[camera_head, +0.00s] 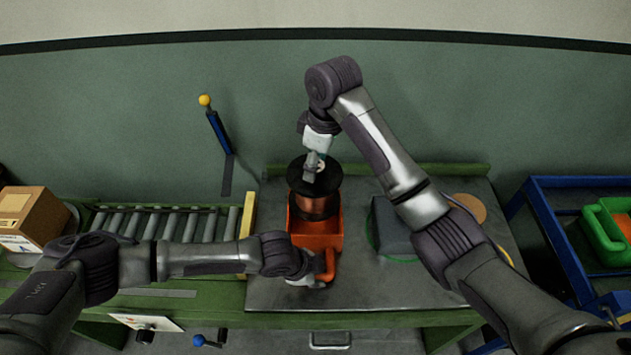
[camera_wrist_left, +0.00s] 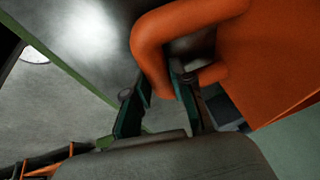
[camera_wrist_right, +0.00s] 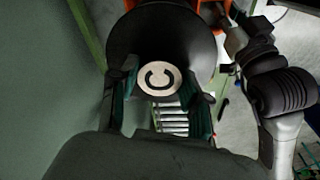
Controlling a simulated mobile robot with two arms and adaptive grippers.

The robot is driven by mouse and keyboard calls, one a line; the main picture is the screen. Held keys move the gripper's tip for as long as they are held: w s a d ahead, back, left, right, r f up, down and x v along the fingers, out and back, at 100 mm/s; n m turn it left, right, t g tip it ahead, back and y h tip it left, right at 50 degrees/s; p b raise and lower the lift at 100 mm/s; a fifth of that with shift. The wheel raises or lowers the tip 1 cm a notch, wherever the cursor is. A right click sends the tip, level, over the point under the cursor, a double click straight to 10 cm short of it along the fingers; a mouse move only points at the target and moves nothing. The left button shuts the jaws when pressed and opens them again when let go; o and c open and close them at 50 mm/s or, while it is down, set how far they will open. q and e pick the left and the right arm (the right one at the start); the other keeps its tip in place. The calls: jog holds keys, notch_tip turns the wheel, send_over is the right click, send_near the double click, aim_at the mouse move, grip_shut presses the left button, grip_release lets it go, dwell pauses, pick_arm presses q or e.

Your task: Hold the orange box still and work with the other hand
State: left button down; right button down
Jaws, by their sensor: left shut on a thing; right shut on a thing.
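The orange box (camera_head: 318,242) stands on the dark grey worktop and has a loop handle (camera_head: 330,264) at its near end. My left gripper (camera_head: 322,276) is shut on this handle; in the left wrist view its fingers stand either side of the orange loop (camera_wrist_left: 150,50). A spool with black flanges and copper-coloured winding (camera_head: 314,206) is upright at the box. My right gripper (camera_head: 314,166) points down at its top and is shut on its hub, a pale disc marked C (camera_wrist_right: 158,77). I cannot tell whether the spool's bottom rests in the box.
A roller conveyor (camera_head: 165,223) with a cardboard box (camera_head: 30,215) is at the left. A grey block (camera_head: 392,228) on a green disc lies right of the orange box. A blue cart (camera_head: 548,235) with a green bin (camera_head: 605,230) stands at the far right.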

jog(key=shift+r, duration=2.15)
pick_arm(q)
jog(key=c, duration=0.9)
grip_release()
jog(key=v, duration=1.2)
